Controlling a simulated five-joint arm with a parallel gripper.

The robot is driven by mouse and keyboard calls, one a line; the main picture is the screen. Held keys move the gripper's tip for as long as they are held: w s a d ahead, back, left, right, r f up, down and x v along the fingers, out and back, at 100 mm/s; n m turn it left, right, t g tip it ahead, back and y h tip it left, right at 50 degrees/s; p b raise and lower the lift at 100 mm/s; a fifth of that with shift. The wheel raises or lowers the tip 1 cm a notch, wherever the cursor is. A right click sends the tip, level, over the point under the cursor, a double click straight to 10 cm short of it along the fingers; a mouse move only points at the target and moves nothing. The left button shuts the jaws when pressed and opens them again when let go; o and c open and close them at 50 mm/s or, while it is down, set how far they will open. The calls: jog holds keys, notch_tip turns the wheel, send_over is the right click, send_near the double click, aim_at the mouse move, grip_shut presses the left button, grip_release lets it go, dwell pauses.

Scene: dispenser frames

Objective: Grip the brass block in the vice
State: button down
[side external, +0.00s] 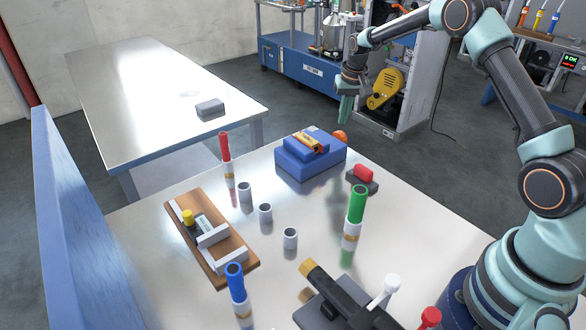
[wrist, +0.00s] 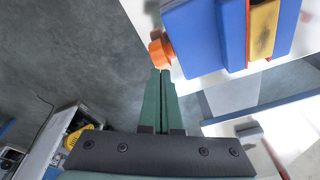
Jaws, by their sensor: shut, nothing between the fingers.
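The blue vice (side external: 303,170) stands at the back of the near table. The brass block (side external: 305,142) lies between its blue jaws; I cannot tell whether both jaws touch it. My gripper (side external: 345,119) is shut and empty, hanging close above and behind the knob. In the wrist view its green fingertips (wrist: 160,74) are just below the orange knob (wrist: 159,51); contact is unclear.
A second table (side external: 150,75) holds a grey block.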

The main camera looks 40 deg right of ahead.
jog(key=shift+r, duration=1.9)
jog(key=s+a+r+n+t, duration=0.2)
jog(key=s+a+r+n, duration=0.1)
jog(key=s+a+r, duration=0.95)
jog(key=s+a+n+t, duration=0.1)
jog(key=s+a+n, duration=0.2)
jog(key=s, duration=1)
jog(key=shift+s+a+r+y, duration=0.15)
jog(key=shift+s+a+y, duration=0.15)
jog(key=shift+a, duration=0.6)
